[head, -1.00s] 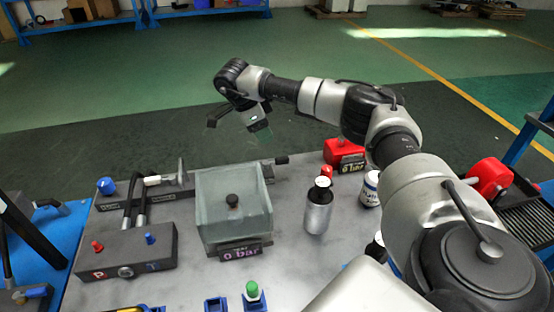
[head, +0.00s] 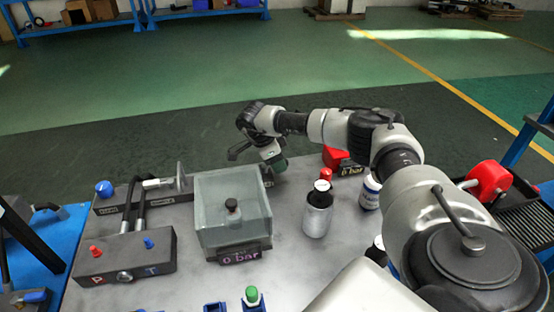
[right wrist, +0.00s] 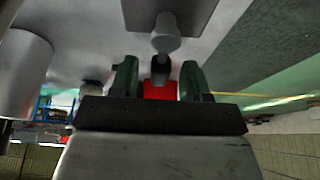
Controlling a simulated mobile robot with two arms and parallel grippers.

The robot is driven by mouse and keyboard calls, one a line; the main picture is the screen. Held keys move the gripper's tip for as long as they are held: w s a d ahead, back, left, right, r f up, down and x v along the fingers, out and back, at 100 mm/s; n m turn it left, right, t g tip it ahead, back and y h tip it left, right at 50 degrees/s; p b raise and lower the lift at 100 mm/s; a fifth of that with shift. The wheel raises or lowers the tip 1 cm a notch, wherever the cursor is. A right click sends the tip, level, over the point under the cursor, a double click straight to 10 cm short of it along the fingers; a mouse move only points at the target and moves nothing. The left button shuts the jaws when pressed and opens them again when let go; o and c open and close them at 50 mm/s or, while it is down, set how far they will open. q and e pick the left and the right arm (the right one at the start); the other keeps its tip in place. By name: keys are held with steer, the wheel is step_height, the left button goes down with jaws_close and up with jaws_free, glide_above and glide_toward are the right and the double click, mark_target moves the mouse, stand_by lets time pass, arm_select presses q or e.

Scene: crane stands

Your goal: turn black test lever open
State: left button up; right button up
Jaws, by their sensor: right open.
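The black test lever (right wrist: 160,68) shows in the right wrist view, pointing toward the camera from a grey round fitting (right wrist: 166,38). It lies between the two green fingertips of my right gripper (right wrist: 158,80), which are apart; I cannot tell whether either touches it. In the head view my right gripper (head: 272,163) hangs low behind the far right corner of the clear test box (head: 235,215), covering most of the lever. The box front carries a "0 bar" display (head: 239,257). My left gripper is not in view.
A silver bottle (head: 317,217), a white jar (head: 370,192) and a red gauge block (head: 335,158) stand right of the box. A dark block with red and blue knobs (head: 124,258) stands left. A green-topped piece (head: 252,295) is at the front.

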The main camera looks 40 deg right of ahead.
steer(key=shift+c, duration=0.5)
jaws_close()
steer(key=shift+m, duration=0.3)
steer(key=m+p, duration=0.1)
steer(key=s+a+m+g+y, duration=0.1)
steer(key=m, duration=0.1)
steer(key=shift+r+m+p, duration=0.1)
steer(key=shift+m+p, duration=0.2)
steer(key=shift+p, duration=0.05)
steer(key=m, duration=0.1)
steer(key=m+y, duration=0.1)
steer(key=m, duration=0.1)
steer(key=a+m+g+p, duration=0.1)
steer(key=shift+s+m, duration=0.3)
steer(key=shift+s, duration=0.05)
steer(key=m, duration=0.1)
steer(key=a+m+y+p, duration=0.1)
steer(key=m, duration=0.1)
steer(key=m+y, duration=0.1)
steer(key=shift+a, duration=0.25)
steer(key=shift+w+a+m+y+p, duration=0.1)
steer(key=shift+a+m+y+p, duration=0.2)
steer(key=shift+m, duration=0.55)
steer(key=shift+w+a+m+y+p, duration=0.15)
steer(key=shift+m+y+p, duration=0.2)
steer(key=shift+m, duration=0.55)
steer(key=shift+s+a+m+y+p, duration=0.1)
steer(key=shift+a+m+y+p, duration=0.2)
steer(key=shift+m, duration=0.55)
steer(key=shift+w, duration=0.1)
